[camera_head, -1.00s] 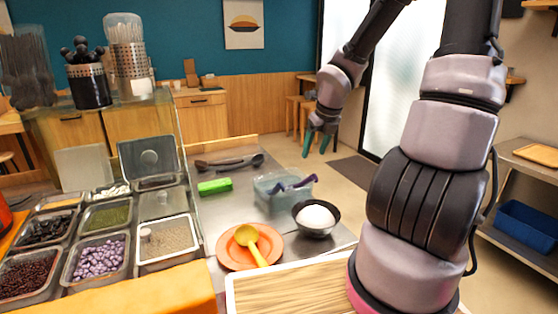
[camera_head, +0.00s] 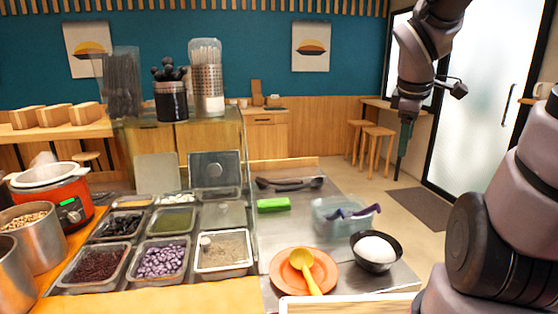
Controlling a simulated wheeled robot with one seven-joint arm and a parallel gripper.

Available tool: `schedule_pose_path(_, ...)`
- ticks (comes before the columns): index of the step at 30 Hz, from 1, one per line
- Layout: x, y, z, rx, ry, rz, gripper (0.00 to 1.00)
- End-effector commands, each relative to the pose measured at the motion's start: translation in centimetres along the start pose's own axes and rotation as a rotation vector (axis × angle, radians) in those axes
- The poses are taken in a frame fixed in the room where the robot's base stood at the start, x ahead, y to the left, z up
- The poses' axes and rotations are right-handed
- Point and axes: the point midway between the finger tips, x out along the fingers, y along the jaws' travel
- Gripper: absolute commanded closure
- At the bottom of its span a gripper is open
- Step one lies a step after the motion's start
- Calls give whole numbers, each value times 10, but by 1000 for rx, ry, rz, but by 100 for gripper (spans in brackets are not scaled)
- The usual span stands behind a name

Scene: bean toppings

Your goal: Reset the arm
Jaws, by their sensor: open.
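My gripper (camera_head: 403,140) hangs from my raised arm at the upper right, fingers pointing down. It is in the air over the floor behind the counter, apart from every object. It looks empty, and its teal fingers are seen nearly edge-on. Below it on the steel counter stands a black bowl (camera_head: 368,262) with a white rounded mound in it. To the left of the bowl lies an orange plate (camera_head: 284,271) with a yellow spoon (camera_head: 304,264) on it.
A clear bin (camera_head: 326,224) with purple-handled tools stands behind the bowl. A green block (camera_head: 273,205) and dark tongs (camera_head: 290,184) lie farther back. Topping trays (camera_head: 219,268), a red cooker (camera_head: 50,192) and steel pots (camera_head: 38,250) fill the left. Stools (camera_head: 377,143) stand behind.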

Motion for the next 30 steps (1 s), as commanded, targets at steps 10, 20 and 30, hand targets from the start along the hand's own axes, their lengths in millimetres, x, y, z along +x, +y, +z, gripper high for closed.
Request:
schedule_pose_path(10,-94,-33,-1,1046,263,-141,36)
schedule_pose_path(20,-123,-48,1,1392,338,-308,36)
schedule_pose_path(30,-123,-48,1,1392,338,-308,36)
